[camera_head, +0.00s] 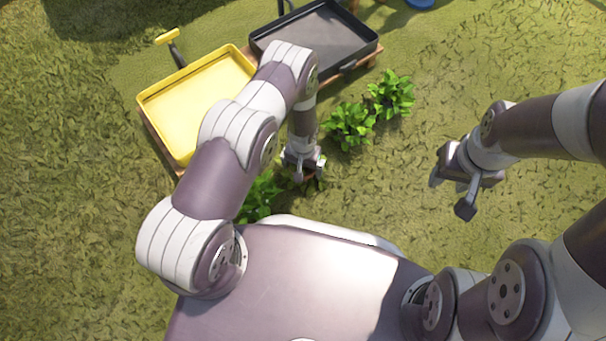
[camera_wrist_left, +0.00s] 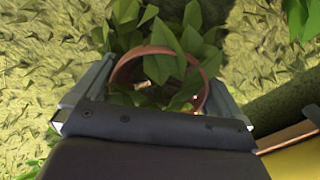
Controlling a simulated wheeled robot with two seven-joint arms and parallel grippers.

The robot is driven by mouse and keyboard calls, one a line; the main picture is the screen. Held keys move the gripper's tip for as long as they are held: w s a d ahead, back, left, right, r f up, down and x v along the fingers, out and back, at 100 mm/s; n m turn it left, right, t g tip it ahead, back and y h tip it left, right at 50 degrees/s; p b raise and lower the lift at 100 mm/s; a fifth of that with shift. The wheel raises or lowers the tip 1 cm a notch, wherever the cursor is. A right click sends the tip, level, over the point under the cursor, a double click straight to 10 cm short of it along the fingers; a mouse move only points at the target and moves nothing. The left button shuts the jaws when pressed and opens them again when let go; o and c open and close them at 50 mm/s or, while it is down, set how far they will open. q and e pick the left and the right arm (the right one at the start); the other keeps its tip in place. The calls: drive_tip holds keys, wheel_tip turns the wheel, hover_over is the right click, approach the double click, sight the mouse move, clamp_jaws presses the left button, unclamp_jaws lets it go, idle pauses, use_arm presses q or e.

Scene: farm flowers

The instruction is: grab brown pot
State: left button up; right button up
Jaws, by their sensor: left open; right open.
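In the left wrist view a brown pot (camera_wrist_left: 122,72) shows its round rim, with a green leafy plant (camera_wrist_left: 168,62) growing out of it. My left gripper (camera_wrist_left: 158,75) is open, with one finger on each side of the pot's rim. Whether the fingers touch the pot I cannot tell. In the head view my left gripper (camera_head: 303,172) points down beside green plants, and the pot there is mostly hidden under it. My right gripper (camera_head: 457,190) is open and empty above the grass at the right.
A yellow tray cart (camera_head: 147,100) stands at the upper left and a black tray cart (camera_head: 374,42) behind it. Two leafy plants (camera_head: 348,126) (camera_head: 391,94) stand right of my left gripper, and another plant (camera_head: 262,196) is close below it. Grass at the right is clear.

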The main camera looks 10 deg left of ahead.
use_arm(q)
drive_tip(key=shift+w, duration=0.1)
drive_tip(key=c, duration=0.9)
drive_tip(key=shift+o, duration=0.2)
